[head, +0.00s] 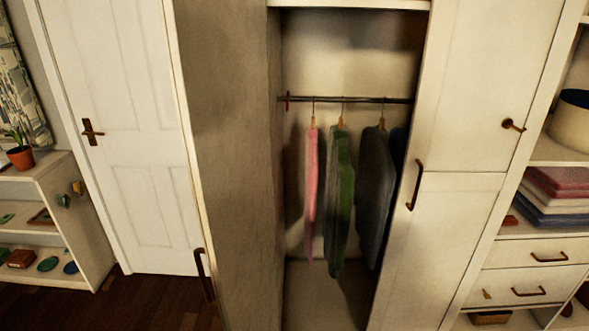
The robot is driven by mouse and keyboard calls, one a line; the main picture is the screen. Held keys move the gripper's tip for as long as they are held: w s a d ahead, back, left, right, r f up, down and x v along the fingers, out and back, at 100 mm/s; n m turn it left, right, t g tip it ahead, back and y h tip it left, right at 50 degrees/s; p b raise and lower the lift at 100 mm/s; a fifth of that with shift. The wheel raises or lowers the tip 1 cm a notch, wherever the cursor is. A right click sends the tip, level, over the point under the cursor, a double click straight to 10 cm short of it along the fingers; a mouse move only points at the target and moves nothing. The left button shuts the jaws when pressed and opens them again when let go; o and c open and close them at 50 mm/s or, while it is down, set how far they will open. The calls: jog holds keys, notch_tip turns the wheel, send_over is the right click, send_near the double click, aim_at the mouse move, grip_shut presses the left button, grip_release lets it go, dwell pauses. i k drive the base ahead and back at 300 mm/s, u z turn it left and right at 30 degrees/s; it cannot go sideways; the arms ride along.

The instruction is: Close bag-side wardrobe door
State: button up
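The wardrobe stands in the middle of the head view, and its interior shows between the two doors. The left wardrobe door (228,140) stands wide open, seen at a steep angle with its broad face toward the opening. Its dark bar handle (203,275) is on the near edge, low at the left. The right wardrobe door (460,110) looks shut or nearly so, with a bar handle (415,185) on its left edge. No bag shows, so I cannot tell which door is bag-side. My gripper is not in view.
Several garments hang from a rail (350,99) inside the wardrobe. A white room door (125,140) and low shelf (70,215) with small items are at left. Shelves with folded cloths (555,195) and drawers (535,255) are at right. Dark floor (150,305) shows at lower left.

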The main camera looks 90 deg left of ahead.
aim_at(216, 52)
jog(key=k, duration=1.6)
jog(key=u, duration=1.8)
jog(key=i, duration=1)
jog(key=z, duration=1.3)
jog(key=k, duration=1.35)
jog(key=u, duration=1.05)
